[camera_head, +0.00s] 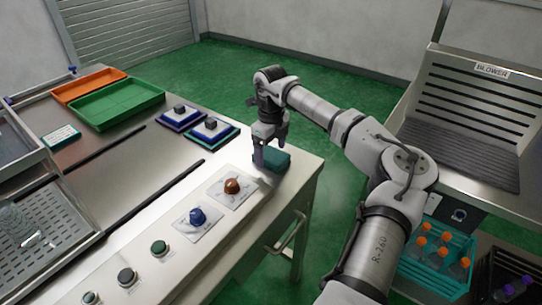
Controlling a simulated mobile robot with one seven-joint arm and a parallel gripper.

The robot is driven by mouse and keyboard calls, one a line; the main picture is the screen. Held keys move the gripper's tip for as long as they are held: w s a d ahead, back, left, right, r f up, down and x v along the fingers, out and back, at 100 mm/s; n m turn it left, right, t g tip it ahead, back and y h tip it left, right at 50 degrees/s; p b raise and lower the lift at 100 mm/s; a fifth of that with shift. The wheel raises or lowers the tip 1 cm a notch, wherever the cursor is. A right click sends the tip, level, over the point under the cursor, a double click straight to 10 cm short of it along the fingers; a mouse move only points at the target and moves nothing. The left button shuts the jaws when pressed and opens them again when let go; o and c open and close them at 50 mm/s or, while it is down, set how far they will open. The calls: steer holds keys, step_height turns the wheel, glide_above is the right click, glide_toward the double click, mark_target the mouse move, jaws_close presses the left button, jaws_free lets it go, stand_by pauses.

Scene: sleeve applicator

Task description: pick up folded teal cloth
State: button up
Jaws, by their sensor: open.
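A folded teal cloth (275,161) lies on the steel table near its right corner. My gripper (264,158) points down right at the cloth, its fingers open at the cloth's left and back sides. The near finger hides part of the cloth's left end. I cannot tell whether the fingers touch the cloth.
On the table stand a brown knob (232,186), a blue knob (197,216) and several buttons along the front. Stacked pads with grey blocks (211,127), a green tray (117,103) and an orange tray (90,86) lie farther back. A blower station (465,120) stands at right.

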mark_target(271, 154)
steer(key=shift+f, duration=0.2)
steer(key=c, duration=1.1)
steer(key=shift+o, duration=0.2)
steer(key=shift+r, duration=0.1)
step_height(271, 154, up, 20)
steer(key=b, duration=0.1)
steer(key=o, duration=0.4)
steer(key=c, duration=0.3)
